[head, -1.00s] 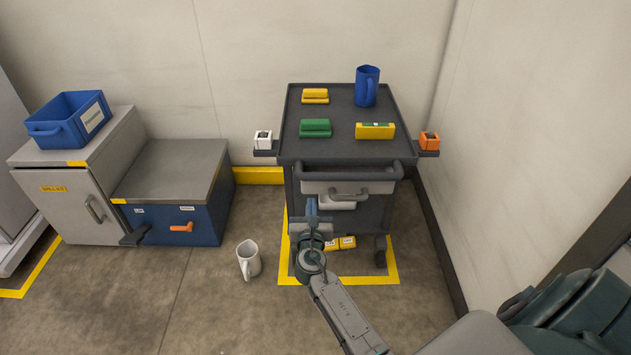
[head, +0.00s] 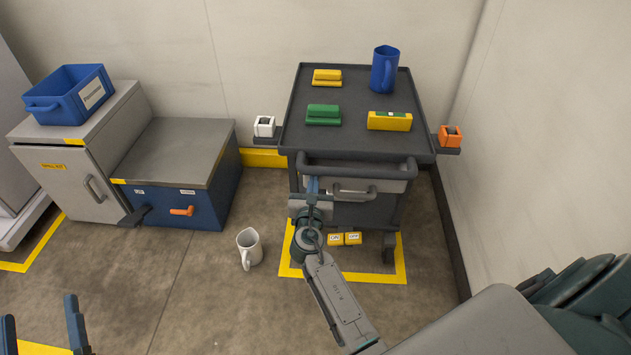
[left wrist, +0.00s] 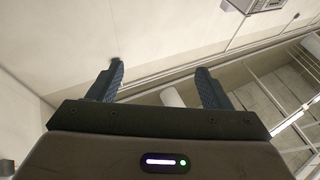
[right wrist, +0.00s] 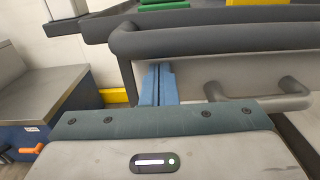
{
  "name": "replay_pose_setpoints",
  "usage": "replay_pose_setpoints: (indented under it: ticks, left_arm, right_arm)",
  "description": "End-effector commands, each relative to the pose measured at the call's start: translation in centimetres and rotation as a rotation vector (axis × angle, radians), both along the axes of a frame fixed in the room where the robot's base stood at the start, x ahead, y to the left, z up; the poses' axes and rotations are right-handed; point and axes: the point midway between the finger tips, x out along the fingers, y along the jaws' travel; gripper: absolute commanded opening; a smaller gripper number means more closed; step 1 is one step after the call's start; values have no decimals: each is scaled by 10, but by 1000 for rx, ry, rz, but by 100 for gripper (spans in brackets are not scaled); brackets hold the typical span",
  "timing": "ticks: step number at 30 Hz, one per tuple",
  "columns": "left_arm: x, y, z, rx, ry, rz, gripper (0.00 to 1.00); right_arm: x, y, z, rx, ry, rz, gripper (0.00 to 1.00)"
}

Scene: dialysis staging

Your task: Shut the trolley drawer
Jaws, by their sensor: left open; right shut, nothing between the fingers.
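The grey trolley (head: 288,135) stands against the back wall. Its drawer front (head: 392,187) with a loop handle (head: 354,194) sits below the dark push bar (head: 375,170), close in to the trolley body; I cannot tell whether a small gap remains. My right gripper (head: 312,184) is shut and empty, its fingertips at the left part of the drawer front. In the right wrist view, its blue fingers (right wrist: 158,80) point at the grey drawer front (right wrist: 210,72), left of the handle (right wrist: 265,92). My left gripper (head: 42,325) is open and empty, low at the far left, away from the trolley.
Yellow blocks (head: 345,239) lie under the trolley. A blue chest (head: 180,208) and grey cabinet (head: 75,180) stand left. The right wall is close.

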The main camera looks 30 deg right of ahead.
Motion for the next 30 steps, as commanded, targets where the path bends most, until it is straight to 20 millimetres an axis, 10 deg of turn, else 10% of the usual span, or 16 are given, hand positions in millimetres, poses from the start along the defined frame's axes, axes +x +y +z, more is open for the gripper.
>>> replay_pose_setpoints:
  ticks: [30]
  left_arm:
    - [2,-1,-21,-8,125,-4,72]
  right_arm:
    - [37,-24,0,-1,1,0,0]
